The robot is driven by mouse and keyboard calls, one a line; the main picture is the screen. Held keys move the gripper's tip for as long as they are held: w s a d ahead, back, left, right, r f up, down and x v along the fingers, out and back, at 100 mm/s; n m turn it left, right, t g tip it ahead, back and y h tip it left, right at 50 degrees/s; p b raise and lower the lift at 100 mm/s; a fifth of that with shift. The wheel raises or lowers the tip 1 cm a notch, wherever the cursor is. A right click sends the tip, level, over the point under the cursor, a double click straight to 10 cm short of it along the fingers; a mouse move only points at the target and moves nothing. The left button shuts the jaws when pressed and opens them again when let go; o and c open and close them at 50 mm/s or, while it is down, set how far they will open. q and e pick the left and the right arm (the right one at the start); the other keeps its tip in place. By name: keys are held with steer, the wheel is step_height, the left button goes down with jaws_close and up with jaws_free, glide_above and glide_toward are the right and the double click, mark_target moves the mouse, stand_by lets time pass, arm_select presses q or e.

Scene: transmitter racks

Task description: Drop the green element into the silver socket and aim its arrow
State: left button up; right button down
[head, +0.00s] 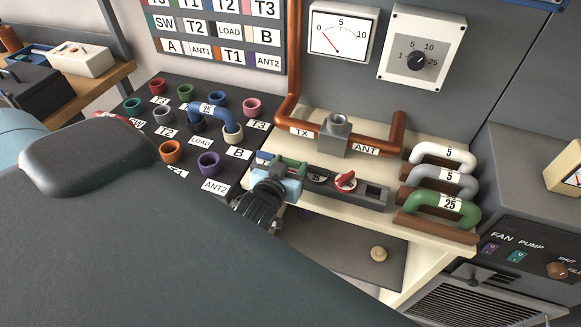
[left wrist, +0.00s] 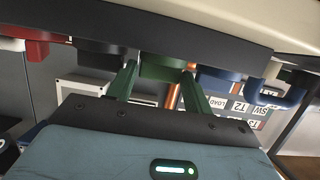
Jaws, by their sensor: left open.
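The silver socket (head: 338,124) sits on the copper pipe between the TX and ANT labels, its round top facing up. A dark holder strip (head: 372,192) in front of it carries small elements. My left gripper (head: 288,166) is over the strip's left part in the head view. In the left wrist view, the green element (left wrist: 164,67) sits in the strip between the two green fingers of my left gripper (left wrist: 160,82), which are open around it. In the head view, I cannot clearly tell the green element from the green fingers. Its arrow is hidden. My right gripper is not in view.
A red-topped element (head: 345,181) and a dark one marked 35 (head: 318,177) stand on the strip beside my gripper. Numbered U-links (head: 445,205) stand at the right. A patch panel (head: 215,168) with coloured ports lies at the left. A meter (head: 338,32) hangs behind.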

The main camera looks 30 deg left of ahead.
arm_select(q)
steer(key=shift+x, duration=1)
steer(key=c, duration=0.7)
steer(key=shift+o, duration=0.2)
steer(key=shift+r, duration=0.1)
